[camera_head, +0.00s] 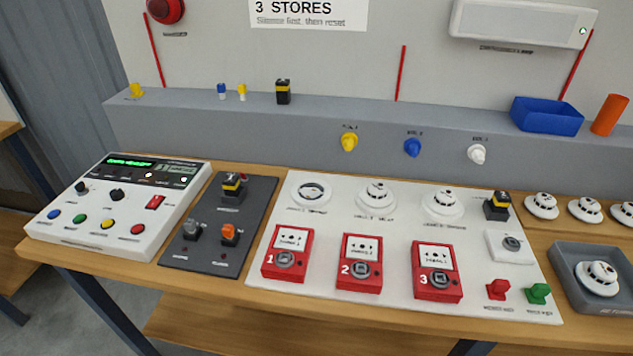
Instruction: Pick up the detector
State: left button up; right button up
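Several round white detectors show, and I cannot tell which one the task means. One detector (376,194) and another detector (443,203) sit on the white board (390,225). An open white ring-shaped base (311,192) sits left of them. A detector (541,206), a second (585,209) and a third (625,213), cut by the picture edge, stand in a row on the bench at the right. One more detector (597,277) lies in the grey tray (562,262) at the front right. Neither of my grippers is in view.
Red call points (287,256) numbered 1 to 3 line the board's front. A dark switch plate (217,220) and white control panel (118,210) stand at left. A grey ledge (230,125) runs behind, with a blue bin (547,116) and orange cylinder (609,115).

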aim_at(587, 210)
jog(key=i+l, duration=0.3)
jog(key=i, duration=0.2)
jog(key=z, duration=1.85)
jog(key=l+u, duration=0.15)
jog(key=l, duration=0.3)
jog(key=k+l+u, duration=0.1)
jog(key=l, duration=0.35)
jog(key=l+u, duration=0.15)
jog(key=l, duration=0.3)
jog(key=k+l+u, duration=0.15)
jog(key=l, duration=0.3)
jog(key=k+l+u, duration=0.1)
jog(key=l, duration=0.35)
jog(key=i, duration=0.4)
